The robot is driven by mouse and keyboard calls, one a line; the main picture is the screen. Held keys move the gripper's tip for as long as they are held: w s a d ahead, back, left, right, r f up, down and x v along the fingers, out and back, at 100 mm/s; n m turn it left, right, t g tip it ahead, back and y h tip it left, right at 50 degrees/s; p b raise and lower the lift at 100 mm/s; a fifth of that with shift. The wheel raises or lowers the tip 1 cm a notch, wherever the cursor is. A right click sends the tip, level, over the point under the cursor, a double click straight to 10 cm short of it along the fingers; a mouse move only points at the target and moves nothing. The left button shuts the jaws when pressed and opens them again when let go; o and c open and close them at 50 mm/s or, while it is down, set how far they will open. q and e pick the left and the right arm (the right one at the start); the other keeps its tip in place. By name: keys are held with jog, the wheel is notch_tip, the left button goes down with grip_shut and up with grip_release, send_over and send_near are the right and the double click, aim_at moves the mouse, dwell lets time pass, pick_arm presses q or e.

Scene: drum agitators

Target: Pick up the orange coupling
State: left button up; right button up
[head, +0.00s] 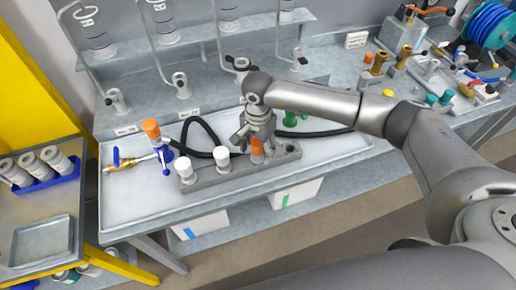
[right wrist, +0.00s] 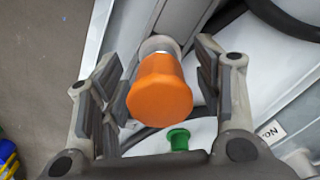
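The orange coupling (head: 257,152) stands upright in a grey rack (head: 240,173) on the workbench, in line with two white couplings (head: 221,155). My right gripper (head: 251,139) is directly over it, pointing down, and partly hides it. In the right wrist view the orange coupling (right wrist: 160,92) lies between the two spread fingers of the right gripper (right wrist: 160,80), with a visible gap on both sides. The right gripper is open and holds nothing. My left gripper is out of view.
A blue fitting (head: 165,160) with an orange top and a brass valve (head: 125,161) lie left of the rack. Black hose runs behind the rack, near green parts (head: 290,119). Metal stands (head: 115,100) line the back. A yellow frame (head: 35,80) is at the left.

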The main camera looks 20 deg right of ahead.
jog(key=shift+r, duration=0.1)
grip_shut()
jog(key=shift+r+b, duration=0.35)
jog(key=shift+b, duration=0.1)
notch_tip(320, 180, up, 2)
jog(key=shift+w+b, duration=0.1)
jog(key=shift+b, duration=0.8)
jog(key=s+r+b, duration=0.5)
jog(key=s+r, duration=0.5)
jog(key=s, duration=0.4)
jog(key=shift+s+r, duration=0.15)
